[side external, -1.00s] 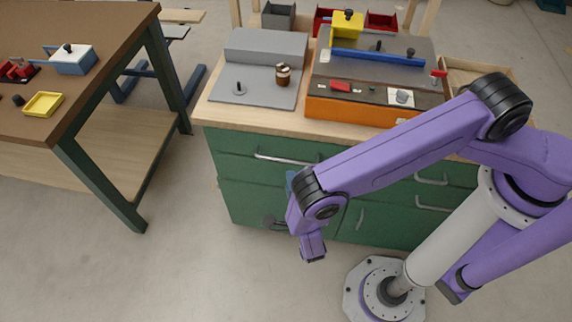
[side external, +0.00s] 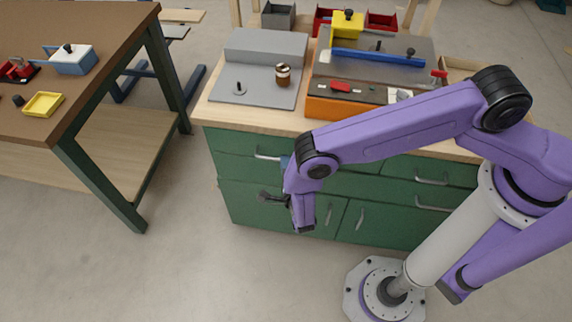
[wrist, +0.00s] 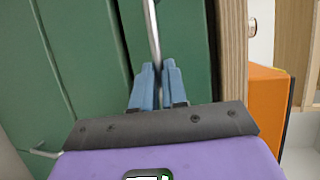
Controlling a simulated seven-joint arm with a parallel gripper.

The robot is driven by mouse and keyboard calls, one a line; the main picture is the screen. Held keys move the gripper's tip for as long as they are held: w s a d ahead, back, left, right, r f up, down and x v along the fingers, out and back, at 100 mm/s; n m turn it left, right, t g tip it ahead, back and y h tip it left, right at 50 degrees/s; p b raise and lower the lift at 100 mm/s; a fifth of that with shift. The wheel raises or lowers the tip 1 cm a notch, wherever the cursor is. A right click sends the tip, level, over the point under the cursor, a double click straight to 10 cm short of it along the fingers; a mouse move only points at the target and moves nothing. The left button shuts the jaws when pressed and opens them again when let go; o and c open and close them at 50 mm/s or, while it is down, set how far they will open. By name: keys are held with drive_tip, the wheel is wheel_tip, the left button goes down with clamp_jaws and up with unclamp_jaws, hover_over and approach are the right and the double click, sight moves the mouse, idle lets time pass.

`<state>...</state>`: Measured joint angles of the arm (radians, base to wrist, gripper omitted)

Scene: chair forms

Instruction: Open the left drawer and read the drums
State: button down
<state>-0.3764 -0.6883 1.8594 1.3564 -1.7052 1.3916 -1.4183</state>
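The left drawer (side external: 232,142) is the green upper front at the left of the cabinet, and it looks closed. Its metal bar handle (side external: 266,154) is partly hidden by my arm. In the wrist view the handle (wrist: 152,28) runs down between the two blue fingertips of my gripper (wrist: 159,68). The fingers are close together, one on each side of the bar, and look shut on it. In the side view my gripper (side external: 286,161) is mostly hidden behind my purple wrist. The drawer's inside is hidden, and no drum readings are visible.
The wooden cabinet top (side external: 250,119) carries a grey plate (side external: 262,93) with a small brown-and-white cylinder (side external: 282,75), and an orange-fronted unit (side external: 335,108). Cabinet doors (side external: 345,218) are below the drawer. A brown table (side external: 95,50) stands at the left. The floor before the cabinet's left side is clear.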

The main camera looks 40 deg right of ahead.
drive_tip(key=shift+s+a, duration=0.1)
drive_tip(key=s+a, duration=1.5)
drive_tip(key=shift+s, duration=0.1)
drive_tip(key=c, duration=1.2)
unclamp_jaws()
drive_tip(key=shift+o, duration=0.2)
drive_tip(key=shift+a, duration=0.1)
drive_tip(key=v, duration=1.7)
drive_tip(key=shift+s, duration=0.2)
